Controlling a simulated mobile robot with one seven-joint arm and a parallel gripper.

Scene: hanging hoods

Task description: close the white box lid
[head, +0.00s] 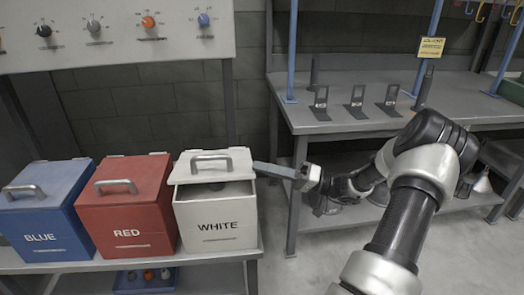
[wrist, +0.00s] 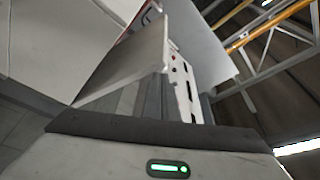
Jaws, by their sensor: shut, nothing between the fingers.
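The white box (head: 216,225) stands at the right end of a row on a low bench. Its lid (head: 236,163), with a grey handle (head: 210,157), is partly raised. A dark gap shows between the lid's front edge and the box front. My gripper (head: 262,167) reaches in from the right, with its fingertips at the right edge of the lid. The fingers are shut with nothing between them. I cannot tell whether they touch the lid. In the wrist view, the fingers (wrist: 150,100) point up beside a pale slanted panel, which may be the lid.
A red box (head: 125,220) and a blue box (head: 42,225), both closed, stand to the left on the bench. A knob panel (head: 110,45) is above them. A workbench (head: 345,122) with several dark stands is behind my arm. A blue tray (head: 145,282) is below.

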